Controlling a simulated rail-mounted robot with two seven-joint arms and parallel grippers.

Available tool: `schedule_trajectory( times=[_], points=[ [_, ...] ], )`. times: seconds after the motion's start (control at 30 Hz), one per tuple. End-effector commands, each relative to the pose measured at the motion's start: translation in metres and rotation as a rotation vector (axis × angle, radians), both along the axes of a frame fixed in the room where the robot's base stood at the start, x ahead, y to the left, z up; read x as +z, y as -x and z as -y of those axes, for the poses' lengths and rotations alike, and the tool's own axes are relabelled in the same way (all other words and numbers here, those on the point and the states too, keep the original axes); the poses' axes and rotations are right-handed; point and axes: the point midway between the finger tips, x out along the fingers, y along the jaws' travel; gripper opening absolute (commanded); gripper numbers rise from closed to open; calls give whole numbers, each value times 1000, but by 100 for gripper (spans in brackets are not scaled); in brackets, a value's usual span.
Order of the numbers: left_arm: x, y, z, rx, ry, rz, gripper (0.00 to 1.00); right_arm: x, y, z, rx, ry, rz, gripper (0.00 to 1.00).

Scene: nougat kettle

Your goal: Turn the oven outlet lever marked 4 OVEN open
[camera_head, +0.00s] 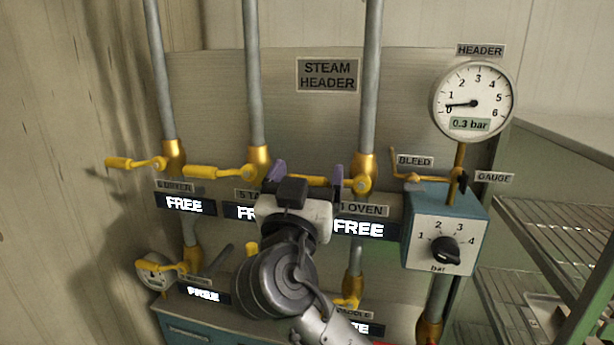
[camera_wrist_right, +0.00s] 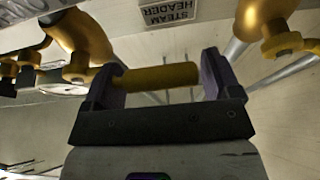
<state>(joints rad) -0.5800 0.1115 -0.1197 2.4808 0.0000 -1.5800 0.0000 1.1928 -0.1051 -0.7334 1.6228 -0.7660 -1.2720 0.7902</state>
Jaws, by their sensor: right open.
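The 4 OVEN lever (camera_head: 316,181) is yellow and points left from its brass valve (camera_head: 367,168), lying about level. Its plate (camera_head: 364,210) reads OVEN, with the number partly hidden. A lit FREE display (camera_head: 358,228) is below it. My right gripper (camera_head: 308,174) is open, with its purple fingers on either side of the lever's handle. In the right wrist view, which is upside down, the handle (camera_wrist_right: 158,77) lies across the gap between the fingers (camera_wrist_right: 160,84). Whether they touch it cannot be told. My left gripper is not in view.
Two similar yellow levers (camera_head: 130,163) (camera_head: 212,172) point left on the neighbouring pipes. The bleed lever (camera_head: 405,176), pressure gauge (camera_head: 473,102) at 0.3 bar and blue knob box (camera_head: 440,205) stand to the right. Wire shelves (camera_head: 560,225) are at far right. Lower valves are partly hidden by my right arm.

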Motion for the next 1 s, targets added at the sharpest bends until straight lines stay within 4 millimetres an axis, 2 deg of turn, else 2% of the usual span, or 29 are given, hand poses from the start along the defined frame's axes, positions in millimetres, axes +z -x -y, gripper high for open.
schedule_trajectory(
  times=[0.23, 0.9, 1.0],
  points=[
    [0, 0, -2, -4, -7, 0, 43, 0, 0, 0, 0, 1, 0, 81],
    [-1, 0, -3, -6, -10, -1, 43, 0, 0, 0, -1, 1, 0, 17],
    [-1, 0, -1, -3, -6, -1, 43, 0, 0, 1, -2, -1, 0, 15]
  ],
)
